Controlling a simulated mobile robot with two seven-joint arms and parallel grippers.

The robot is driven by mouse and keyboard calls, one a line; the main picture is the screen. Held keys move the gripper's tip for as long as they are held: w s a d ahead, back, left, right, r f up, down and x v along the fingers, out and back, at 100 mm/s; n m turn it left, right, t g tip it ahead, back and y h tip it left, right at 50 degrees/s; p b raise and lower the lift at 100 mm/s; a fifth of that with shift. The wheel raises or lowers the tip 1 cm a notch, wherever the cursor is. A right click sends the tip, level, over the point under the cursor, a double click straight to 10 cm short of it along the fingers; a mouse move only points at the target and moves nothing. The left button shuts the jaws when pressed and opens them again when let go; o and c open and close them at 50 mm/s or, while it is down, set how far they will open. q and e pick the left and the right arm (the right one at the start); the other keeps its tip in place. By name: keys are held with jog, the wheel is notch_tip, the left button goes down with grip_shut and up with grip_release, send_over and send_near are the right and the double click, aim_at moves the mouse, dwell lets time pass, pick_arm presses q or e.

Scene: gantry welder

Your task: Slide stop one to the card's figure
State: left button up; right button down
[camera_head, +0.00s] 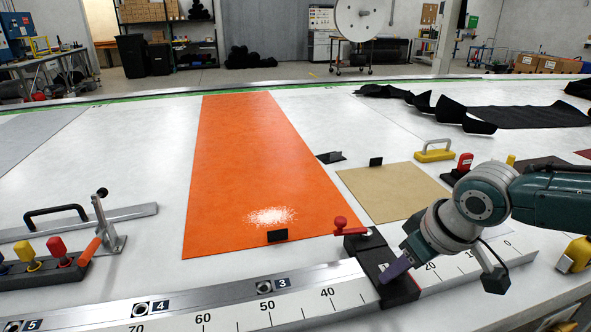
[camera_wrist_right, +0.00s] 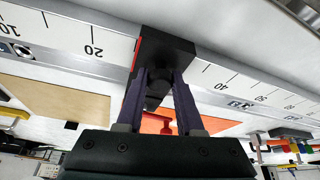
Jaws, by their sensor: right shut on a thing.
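The stop (camera_head: 368,248), a black block with a red knob (camera_head: 342,224), sits on the numbered rail (camera_head: 300,298). It lies between the 20 and 40 marks and covers the 30. My right gripper (camera_head: 393,271) is at the block's near side. In the right wrist view, its two dark fingers (camera_wrist_right: 159,76) are shut on a narrow part of the black stop (camera_wrist_right: 172,50). A red edge shows on the block's side toward the 20. No card with a readable figure shows. My left gripper is not in view.
An orange sheet (camera_head: 250,160) and a tan sheet (camera_head: 393,190) lie behind the rail. A lever clamp (camera_head: 108,233) and several coloured handles (camera_head: 62,253) stand at the left. A yellow-handled tool (camera_head: 434,151) lies behind my right arm. The rail runs clear toward higher numbers.

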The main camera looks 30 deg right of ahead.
jog(key=shift+d, duration=0.15)
jog(key=c, duration=0.5)
grip_release()
jog(key=shift+c, duration=0.2)
jog(key=p+v, duration=0.3)
jog(key=v, duration=0.7)
jog(key=shift+f, duration=0.1)
